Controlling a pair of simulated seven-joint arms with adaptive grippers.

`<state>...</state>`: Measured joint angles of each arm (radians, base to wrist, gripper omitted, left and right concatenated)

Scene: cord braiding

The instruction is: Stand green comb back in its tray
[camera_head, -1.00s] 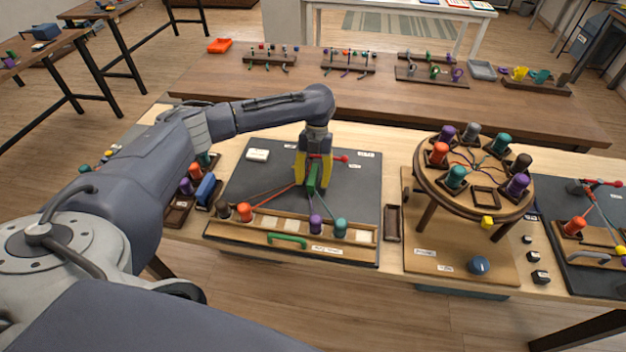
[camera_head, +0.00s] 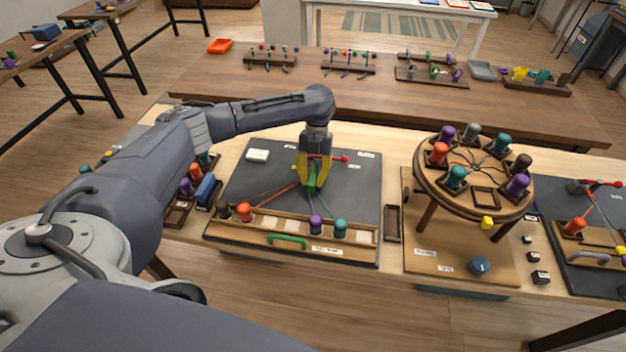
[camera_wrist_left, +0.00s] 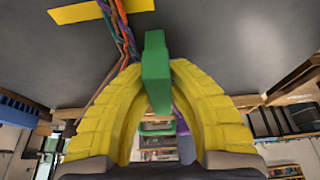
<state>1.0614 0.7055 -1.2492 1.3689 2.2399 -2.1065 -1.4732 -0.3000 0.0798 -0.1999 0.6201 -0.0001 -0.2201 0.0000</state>
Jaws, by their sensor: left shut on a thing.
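The green comb (camera_head: 312,181) is between the yellow fingers of my left gripper (camera_head: 313,184), over the dark board. In the left wrist view the comb (camera_wrist_left: 156,70) stands up between the fingertips of my left gripper (camera_wrist_left: 157,90), which is shut on it. Braided cords (camera_wrist_left: 120,28) run beside it there. How far the comb is above the board is hard to tell. A small empty brown tray (camera_head: 393,235) lies to the right of the board; I cannot tell whether it is the comb's tray. My right gripper is not in view.
The dark board (camera_head: 355,185) carries a wooden rack (camera_head: 265,228) with several coloured bobbins and a green handle (camera_head: 287,242) at its front. A round braiding stand (camera_head: 425,190) with bobbins rises to the right. A white block (camera_head: 257,155) lies at the board's back left.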

